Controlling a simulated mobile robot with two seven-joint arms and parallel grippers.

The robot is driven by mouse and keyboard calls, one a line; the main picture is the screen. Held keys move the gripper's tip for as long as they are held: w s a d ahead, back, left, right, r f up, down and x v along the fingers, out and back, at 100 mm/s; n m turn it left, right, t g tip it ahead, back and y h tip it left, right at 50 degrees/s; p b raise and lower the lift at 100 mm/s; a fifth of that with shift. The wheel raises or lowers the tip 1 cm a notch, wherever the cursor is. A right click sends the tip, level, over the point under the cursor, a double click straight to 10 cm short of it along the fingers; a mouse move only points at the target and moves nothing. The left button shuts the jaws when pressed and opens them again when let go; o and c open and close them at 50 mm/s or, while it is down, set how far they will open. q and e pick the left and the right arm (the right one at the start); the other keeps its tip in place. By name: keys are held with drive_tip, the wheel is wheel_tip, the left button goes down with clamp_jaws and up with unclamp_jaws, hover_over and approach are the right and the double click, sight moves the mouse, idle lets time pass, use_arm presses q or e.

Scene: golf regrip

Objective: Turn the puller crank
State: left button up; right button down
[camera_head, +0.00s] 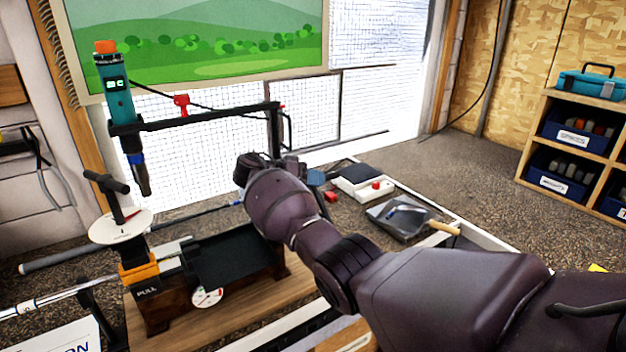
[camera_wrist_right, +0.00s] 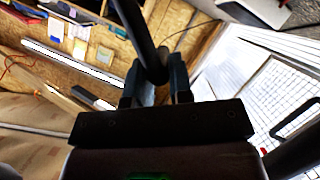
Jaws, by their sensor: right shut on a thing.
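The wooden-based puller bench (camera_head: 165,318) stands at the lower left, marked PULL. A black T-shaped handle (camera_head: 112,190) rises above a white disc (camera_head: 121,226) and an orange block (camera_head: 139,272) at its left end. My right gripper (camera_head: 268,168) is at the far right end of the bench, largely hidden by my own wrist. In the right wrist view my right gripper (camera_wrist_right: 155,88) is shut on a dark bar (camera_wrist_right: 150,50) with a rounded end. I cannot tell from the frames whether this bar is the crank. My left gripper is not in view.
A teal heat tool (camera_head: 116,97) stands at the left end of a black overhead arm (camera_head: 205,114). A club shaft (camera_head: 100,252) lies across the left. Shelves (camera_head: 540,150) stand far right.

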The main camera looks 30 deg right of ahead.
drive_tip(key=shift+s+r+m+p, duration=0.3)
drive_tip(key=shift+s+r+m, duration=0.05)
drive_tip(key=shift+r+m, duration=0.15)
drive_tip(key=shift+s+r+m+t, duration=0.25)
drive_tip(key=shift+s+m+t, duration=0.25)
drive_tip(key=shift+t, duration=0.1)
drive_tip(key=shift+s+d+r+m+t+y, duration=0.1)
drive_tip(key=shift+s+r+m+t+y, duration=0.2)
drive_tip(key=shift+s+m, duration=0.2)
drive_tip(key=shift+s+r+m+t, duration=0.25)
drive_tip(key=shift+s+m+t, duration=0.35)
drive_tip(key=shift+s+m, duration=0.15)
drive_tip(key=shift+s+d, duration=0.1)
drive_tip(key=c, duration=1)
unclamp_jaws()
drive_tip(key=shift+c, duration=0.2)
